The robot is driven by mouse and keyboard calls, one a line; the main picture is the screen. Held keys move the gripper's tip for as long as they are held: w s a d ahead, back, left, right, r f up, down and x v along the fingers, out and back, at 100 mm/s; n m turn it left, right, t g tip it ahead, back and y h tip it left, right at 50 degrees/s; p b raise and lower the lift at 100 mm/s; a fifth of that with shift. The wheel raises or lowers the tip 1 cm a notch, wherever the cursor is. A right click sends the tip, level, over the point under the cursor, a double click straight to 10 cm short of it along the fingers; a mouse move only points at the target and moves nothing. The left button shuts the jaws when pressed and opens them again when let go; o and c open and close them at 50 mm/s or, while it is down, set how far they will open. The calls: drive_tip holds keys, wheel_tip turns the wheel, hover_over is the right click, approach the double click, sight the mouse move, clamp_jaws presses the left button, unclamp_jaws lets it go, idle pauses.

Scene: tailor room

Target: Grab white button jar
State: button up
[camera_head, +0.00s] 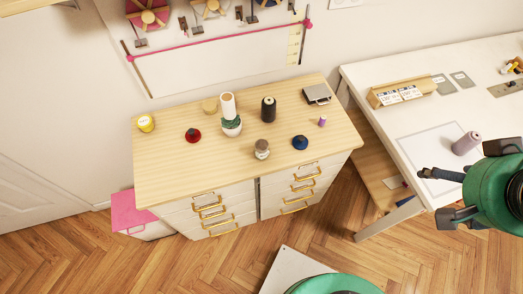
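A small jar (262,149) with a brownish lid and a pale body stands upright near the front middle of the light wooden dresser top (170,178). It looks like the white button jar, but its contents are too small to make out. My gripper (431,195) is at the right edge of the view, over the white table's side. Its dark fingers are spread apart with nothing visible between them. It is well to the right of the jar and not touching it.
Around the jar stand a blue item (300,142), a red item (193,135), a black spool (268,109) and a white spool (228,105) above a small plant pot (232,127). A white table (430,117) with a purple spool (466,143) stands right. Wooden floor (215,262) lies in front.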

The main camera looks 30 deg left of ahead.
drive_tip(key=w+a+f+g+y+p, duration=0.1)
drive_tip(key=w+a+g+p, duration=0.1)
drive_tip(key=w+a, duration=0.75)
drive_tip(key=n+g+h+p, duration=0.1)
drive_tip(key=n+g+p, duration=0.2)
drive_tip(key=g+p, duration=0.15)
hover_over(261, 145)
wheel_tip(261, 145, down, 24)
drive_tip(key=shift+r+t+p, duration=0.2)
drive_tip(key=shift+t+p, duration=0.1)
drive_tip(key=shift+t, duration=0.15)
drive_tip(key=shift+f, duration=0.1)
drive_tip(key=shift+f+b, duration=0.3)
drive_tip(key=shift+f, duration=3.9)
